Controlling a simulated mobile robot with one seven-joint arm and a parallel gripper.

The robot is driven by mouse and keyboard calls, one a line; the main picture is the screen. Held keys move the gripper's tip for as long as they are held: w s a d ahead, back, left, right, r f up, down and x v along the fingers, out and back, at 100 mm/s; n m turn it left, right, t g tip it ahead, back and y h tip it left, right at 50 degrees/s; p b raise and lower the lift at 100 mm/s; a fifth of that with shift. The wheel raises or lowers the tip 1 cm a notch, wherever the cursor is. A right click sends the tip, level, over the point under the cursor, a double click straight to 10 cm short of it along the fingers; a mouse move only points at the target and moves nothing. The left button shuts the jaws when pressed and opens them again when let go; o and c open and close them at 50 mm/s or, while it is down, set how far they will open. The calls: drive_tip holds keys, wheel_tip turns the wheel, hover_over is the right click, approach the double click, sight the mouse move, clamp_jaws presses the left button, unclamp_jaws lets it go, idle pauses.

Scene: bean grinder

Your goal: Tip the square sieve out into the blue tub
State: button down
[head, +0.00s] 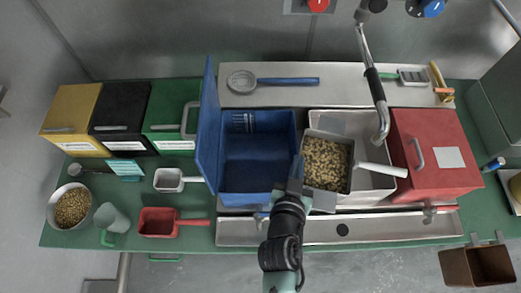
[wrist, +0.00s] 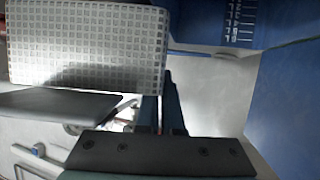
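The square sieve (head: 348,186) is full of brown beans and has a white handle (head: 380,169) pointing right. It sits over the left part of a white tub, looks nearly level, and its pale mesh (wrist: 88,42) fills the upper left of the wrist view. My gripper (head: 296,172) is at the sieve's left edge. In the wrist view its dark fingers (wrist: 162,108) are close together at the mesh edge and seem shut on the sieve wall; the contact is partly hidden. The blue tub (head: 255,190) stands open and empty just left, and shows in the wrist view (wrist: 285,95).
The blue tub's raised lid (head: 208,130) stands on its left side. The white tub (head: 376,190) is under the sieve, with a red bin (head: 445,180) to its right. A metal tap (head: 375,85) hangs over the white tub. A round strainer (head: 242,80) lies behind.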

drive_tip(key=shift+s+a+r, duration=0.1)
drive_tip(key=w+a+f+n+h+b, duration=0.1)
drive_tip(key=a+f+n+h+b, duration=0.1)
drive_tip(key=a+n, duration=0.4)
drive_tip(key=shift+w+a+f+n+h+b, duration=0.35)
drive_tip(key=shift+h+b, duration=0.55)
drive_tip(key=shift+h, duration=0.3)
idle(0.5)
drive_tip(key=shift+d+n+h, duration=0.1)
drive_tip(key=shift+n+h, duration=0.3)
drive_tip(key=shift+n, duration=0.15)
drive_tip(key=shift+w+f, duration=0.1)
drive_tip(key=shift+f, duration=0.35)
drive_tip(key=shift+f+n, duration=0.15)
drive_tip(key=shift+n, duration=0.25)
